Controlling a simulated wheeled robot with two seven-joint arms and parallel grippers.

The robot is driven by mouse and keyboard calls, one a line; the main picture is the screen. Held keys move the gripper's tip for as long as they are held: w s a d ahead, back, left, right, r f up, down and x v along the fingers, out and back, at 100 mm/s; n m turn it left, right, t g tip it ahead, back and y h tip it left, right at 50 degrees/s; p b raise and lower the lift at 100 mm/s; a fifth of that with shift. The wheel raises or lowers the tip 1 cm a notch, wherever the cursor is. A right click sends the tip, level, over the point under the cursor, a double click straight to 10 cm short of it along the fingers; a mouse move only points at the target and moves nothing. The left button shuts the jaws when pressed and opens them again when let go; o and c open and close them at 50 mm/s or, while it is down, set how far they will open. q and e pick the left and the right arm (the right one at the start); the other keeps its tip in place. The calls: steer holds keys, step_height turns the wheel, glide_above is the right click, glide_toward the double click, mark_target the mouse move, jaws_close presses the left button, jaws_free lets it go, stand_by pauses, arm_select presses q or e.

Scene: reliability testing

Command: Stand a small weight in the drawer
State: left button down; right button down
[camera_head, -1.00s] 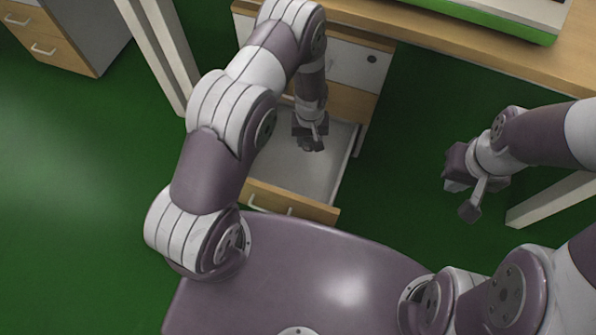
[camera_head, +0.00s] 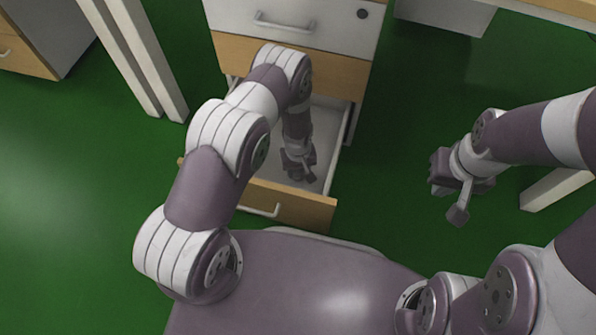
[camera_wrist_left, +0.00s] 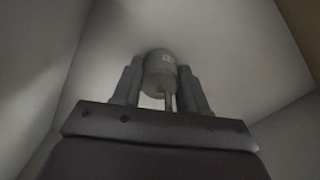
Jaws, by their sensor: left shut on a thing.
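The open drawer (camera_head: 305,208) has a wooden front with a light handle and a pale inside. My left gripper (camera_head: 301,170) reaches down into it. In the left wrist view the small grey weight (camera_wrist_left: 160,70) sits between the two fingers of my left gripper (camera_wrist_left: 162,88), which is shut on it. The pale drawer walls and floor surround them. I cannot tell whether the weight touches the floor. The weight is not distinguishable in the head view. My right gripper (camera_head: 457,188) hangs outside, right of the drawer; its jaw opening is unclear.
The cabinet (camera_head: 335,35) has a shut upper drawer with a handle and a lock above the open one. A white table leg (camera_head: 560,187) stands at the right and pale posts (camera_head: 135,65) at the left. Another cabinet (camera_head: 25,50) is at the far left. Green floor is clear around.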

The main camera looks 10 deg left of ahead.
arm_select(q)
steer(key=shift+w+r, duration=0.1)
steer(key=shift+r, duration=0.05)
steer(key=c, duration=0.6)
jaws_free()
step_height(320, 180, up, 12)
steer(key=p, duration=0.7)
steer(key=shift+p, duration=0.3)
step_height(320, 180, up, 12)
steer(key=a+m, duration=0.1)
steer(key=a, duration=0.1)
steer(key=s+a+r+m, duration=0.2)
steer(key=s+r, duration=0.5)
steer(key=r, duration=0.1)
steer(key=s+a+r+m+t, duration=0.1)
steer(key=s+a+r+m, duration=0.1)
steer(key=s+r, duration=0.4)
step_height(320, 180, up, 4)
steer(key=shift+s+f, duration=0.2)
steer(key=shift+s, duration=0.2)
